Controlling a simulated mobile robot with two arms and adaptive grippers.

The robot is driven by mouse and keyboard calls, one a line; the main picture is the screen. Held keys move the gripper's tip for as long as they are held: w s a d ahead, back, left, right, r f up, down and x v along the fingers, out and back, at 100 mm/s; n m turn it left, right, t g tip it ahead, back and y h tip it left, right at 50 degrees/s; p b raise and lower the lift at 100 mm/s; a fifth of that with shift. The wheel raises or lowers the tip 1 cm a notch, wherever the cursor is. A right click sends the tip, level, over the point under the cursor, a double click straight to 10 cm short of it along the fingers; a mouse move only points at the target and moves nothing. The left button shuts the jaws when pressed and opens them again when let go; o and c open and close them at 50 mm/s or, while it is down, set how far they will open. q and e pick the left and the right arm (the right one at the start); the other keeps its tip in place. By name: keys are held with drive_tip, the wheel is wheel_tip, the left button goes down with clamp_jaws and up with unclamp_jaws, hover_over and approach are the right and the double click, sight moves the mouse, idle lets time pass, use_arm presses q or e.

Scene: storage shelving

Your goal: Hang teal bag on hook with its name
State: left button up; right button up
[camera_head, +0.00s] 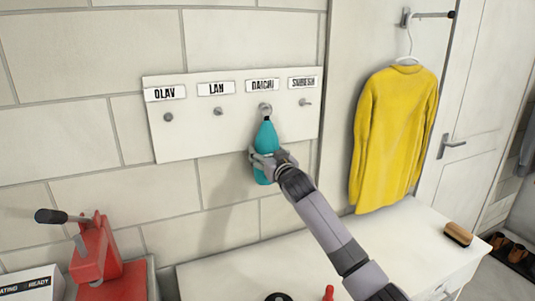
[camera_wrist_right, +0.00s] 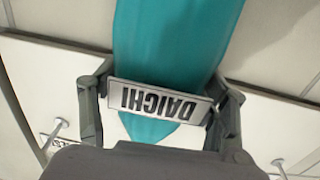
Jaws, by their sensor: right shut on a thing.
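The teal bag (camera_head: 266,138) hangs upright in front of the white hook board (camera_head: 190,140), its top directly below the knob-like hook (camera_head: 265,107) under the DAICHI label (camera_head: 262,86). A small dark bit at the bag's top meets the hook; I cannot tell whether a loop is over it. My right gripper (camera_head: 270,163) is shut on the lower part of the bag. In the right wrist view the teal bag (camera_wrist_right: 170,45) lies between the fingers, with a DAICHI tag (camera_wrist_right: 158,103) upside down across it. My left gripper is not in view.
Other hooks sit under the OLAV (camera_head: 165,93), LAN (camera_head: 216,88) and far-right labels. A yellow sweater (camera_head: 395,135) hangs at right. A white table (camera_head: 370,245) below holds a brush (camera_head: 458,234). A red press (camera_head: 97,255) stands at lower left.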

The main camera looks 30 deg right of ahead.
drive_tip(key=shift+r, duration=0.1)
drive_tip(key=o, duration=1.4)
drive_tip(key=shift+o, duration=1.1)
